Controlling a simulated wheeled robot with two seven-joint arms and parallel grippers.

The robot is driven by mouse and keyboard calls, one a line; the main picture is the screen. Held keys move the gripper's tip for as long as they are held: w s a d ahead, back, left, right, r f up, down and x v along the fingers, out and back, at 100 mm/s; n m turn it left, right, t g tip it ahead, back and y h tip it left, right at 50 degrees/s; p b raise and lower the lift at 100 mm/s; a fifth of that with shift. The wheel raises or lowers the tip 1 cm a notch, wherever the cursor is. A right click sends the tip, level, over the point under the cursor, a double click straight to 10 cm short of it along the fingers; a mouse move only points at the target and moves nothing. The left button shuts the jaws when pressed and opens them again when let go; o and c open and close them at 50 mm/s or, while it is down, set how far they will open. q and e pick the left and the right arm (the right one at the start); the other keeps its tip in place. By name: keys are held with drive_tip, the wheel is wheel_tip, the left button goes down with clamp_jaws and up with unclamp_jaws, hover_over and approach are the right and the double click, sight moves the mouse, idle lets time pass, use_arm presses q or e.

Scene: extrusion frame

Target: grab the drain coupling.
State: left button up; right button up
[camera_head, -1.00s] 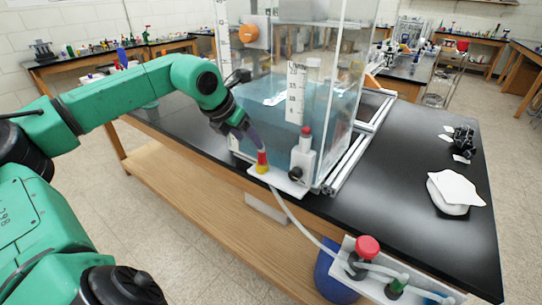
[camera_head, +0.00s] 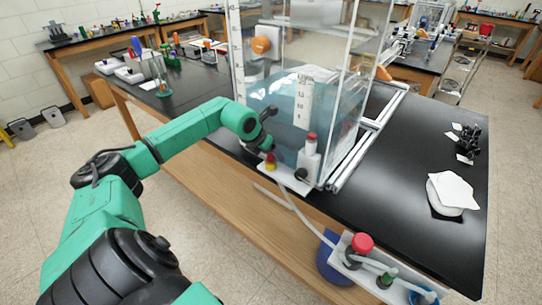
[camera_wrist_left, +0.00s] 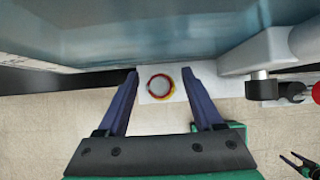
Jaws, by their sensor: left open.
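The drain coupling, which I take to be the small red-and-yellow fitting (camera_head: 270,161), stands on a white ledge at the front foot of the clear water tank (camera_head: 262,92). In the left wrist view it shows from above as a red and yellow ring (camera_wrist_left: 161,87) with a pale middle. My left gripper (camera_head: 267,143) is just above it. Its two blue fingers (camera_wrist_left: 160,74) are open and apart, with the ring between them in the picture and nothing held. I cannot tell the exact height gap.
A red-capped white valve block (camera_head: 309,158) stands right beside the coupling. A pale hose (camera_head: 298,212) runs from the coupling area down to a white bracket with a red knob (camera_head: 361,243).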

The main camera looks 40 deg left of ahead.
use_arm(q)
drive_tip(key=shift+s, duration=0.1)
clamp_jaws()
drive_tip(key=shift+r, duration=0.1)
